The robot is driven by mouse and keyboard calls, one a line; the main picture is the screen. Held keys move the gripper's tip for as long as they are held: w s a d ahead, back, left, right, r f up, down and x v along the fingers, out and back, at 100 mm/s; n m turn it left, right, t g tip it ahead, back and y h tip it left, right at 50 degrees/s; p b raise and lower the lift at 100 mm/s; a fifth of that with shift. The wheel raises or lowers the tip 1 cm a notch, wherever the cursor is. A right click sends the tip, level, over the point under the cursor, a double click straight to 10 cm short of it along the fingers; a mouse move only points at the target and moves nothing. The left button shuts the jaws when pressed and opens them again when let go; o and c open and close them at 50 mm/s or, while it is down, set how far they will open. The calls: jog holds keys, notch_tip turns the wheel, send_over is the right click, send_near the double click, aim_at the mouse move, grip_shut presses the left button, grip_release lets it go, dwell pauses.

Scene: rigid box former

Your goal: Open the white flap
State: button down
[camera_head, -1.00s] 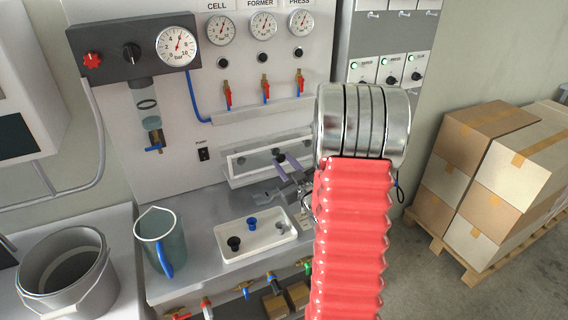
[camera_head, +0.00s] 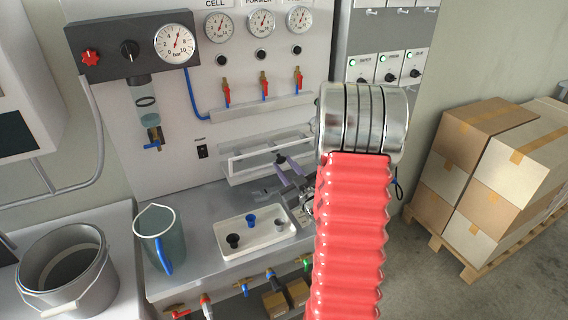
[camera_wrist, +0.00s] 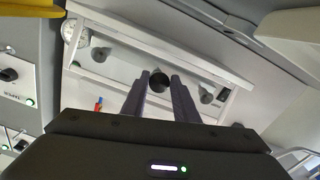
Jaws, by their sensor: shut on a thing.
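The white flap (camera_head: 240,160) is a long white-framed panel low on the back panel, above the grey worktop. In the wrist view, the white frame (camera_wrist: 228,78) runs slantwise across the picture. A black round knob (camera_wrist: 159,82) sits between the tips of my two dark fingers. My gripper (camera_wrist: 159,90) is shut on this knob. In the head view, my gripper (camera_head: 281,162) reaches the flap from the front right, and my red arm sleeve hides part of that area. The exact angle of the flap is hard to tell.
A white tray (camera_head: 262,243) with small black, blue and grey parts lies on the worktop below the flap. A jug (camera_head: 152,235) stands left of it, with a bucket (camera_head: 70,272) further left. Valves and gauges (camera_head: 262,22) are above. Stacked boxes (camera_head: 485,150) stand right.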

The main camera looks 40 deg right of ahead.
jog(key=shift+s+a+f, duration=0.15)
jog(key=shift+a+f, duration=0.05)
jog(key=shift+f, duration=0.4)
jog(key=shift+s+a+f, duration=0.1)
jog(key=shift+a+f, duration=0.1)
jog(key=shift+f, duration=0.35)
jog(key=c, duration=1.8)
grip_release()
jog(key=o, duration=0.4)
jog(key=shift+w+d+r, duration=0.1)
jog(key=shift+w+r, duration=0.05)
jog(key=shift+r, duration=0.05)
jog(key=shift+d, duration=0.1)
